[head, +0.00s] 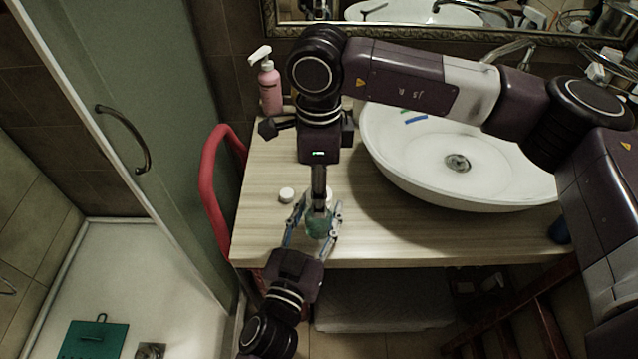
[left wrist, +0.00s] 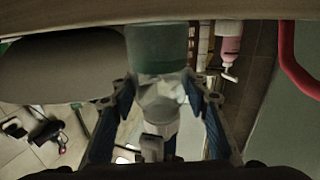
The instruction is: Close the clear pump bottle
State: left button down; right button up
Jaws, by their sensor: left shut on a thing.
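The clear pump bottle (head: 318,225) holds green liquid and stands near the front edge of the counter. My left gripper (head: 316,213) reaches in from below, with a finger on either side of the bottle, shut on it. In the left wrist view the bottle (left wrist: 157,48) appears upside down between the fingers, green part at the top and its clear part (left wrist: 160,92) lower. My right gripper (head: 319,187) points down just above the bottle. Its narrow fingers overlap the bottle's top, hiding it; I cannot tell whether they grip anything. A small white piece (head: 328,194) shows beside them.
A round white cap (head: 287,195) lies on the wooden counter (head: 265,220), left of the bottle. A pink pump bottle (head: 270,90) stands at the back left. A white basin (head: 450,185) fills the right. A red rail (head: 210,180) borders the counter's left side.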

jog(key=shift+c, duration=0.5)
jog(key=c, duration=1.1)
jog(key=o, duration=1.3)
jog(key=shift+o, duration=0.2)
jog(key=shift+r, duration=0.1)
pick_arm(q)
jog(key=c, duration=1)
grip_release()
jog(key=shift+c, duration=0.2)
pick_arm(e)
notch_tip(320, 180, up, 12)
